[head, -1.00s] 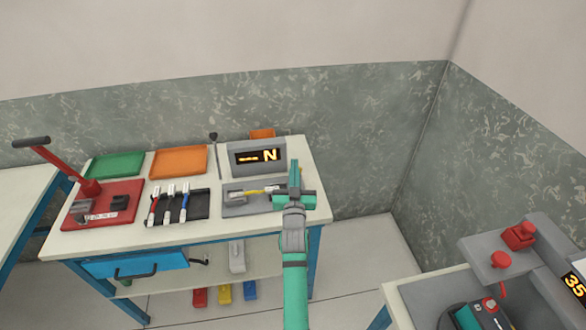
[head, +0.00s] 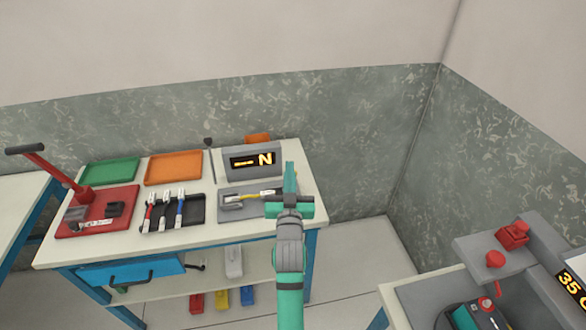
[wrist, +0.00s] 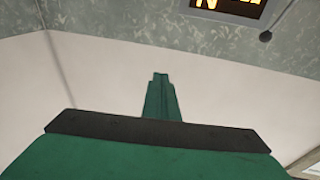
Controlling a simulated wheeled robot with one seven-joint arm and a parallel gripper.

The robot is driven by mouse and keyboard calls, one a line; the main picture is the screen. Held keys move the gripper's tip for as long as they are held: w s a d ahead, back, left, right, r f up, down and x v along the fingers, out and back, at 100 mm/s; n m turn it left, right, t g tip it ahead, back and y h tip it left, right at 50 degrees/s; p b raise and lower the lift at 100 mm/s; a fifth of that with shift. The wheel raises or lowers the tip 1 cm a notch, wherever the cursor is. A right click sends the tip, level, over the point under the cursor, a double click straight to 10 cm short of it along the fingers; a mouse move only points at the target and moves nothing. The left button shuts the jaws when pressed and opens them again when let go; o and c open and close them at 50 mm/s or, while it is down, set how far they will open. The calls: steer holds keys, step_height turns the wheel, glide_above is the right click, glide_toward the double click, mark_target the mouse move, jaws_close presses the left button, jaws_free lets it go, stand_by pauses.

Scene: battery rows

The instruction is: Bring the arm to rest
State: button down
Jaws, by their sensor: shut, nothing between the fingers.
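My gripper (head: 290,178) is green and points upward at the right end of the workbench, in front of the grey display unit's right side in the head view. Its fingers are together and hold nothing. In the wrist view the shut fingers (wrist: 160,98) stand out against the pale wall. My arm comes up from the bottom of the head view and hides part of the bench's right edge.
The workbench (head: 205,230) carries a red press (head: 90,212), green (head: 110,171) and orange (head: 173,167) trays, a black tray (head: 196,208) with several leads, and a display unit (head: 258,159) reading "N". A grey station (head: 500,260) stands at right. Floor between is clear.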

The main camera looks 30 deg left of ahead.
steer(key=shift+d+f, duration=0.1)
steer(key=s+d+f+m+h, duration=0.5)
steer(key=s+d+f+h, duration=0.2)
steer(key=s+d+f, duration=1.15)
steer(key=s+d+r+h, duration=0.1)
steer(key=s+d+h, duration=0.1)
steer(key=s+d, duration=0.6)
steer(key=s+d+r+m+g+h, duration=0.1)
steer(key=s+d, duration=0.7)
steer(key=s, duration=0.7)
steer(key=shift+d+r+h, duration=0.35)
steer(key=shift+h, duration=0.05)
steer(key=shift+w, duration=0.1)
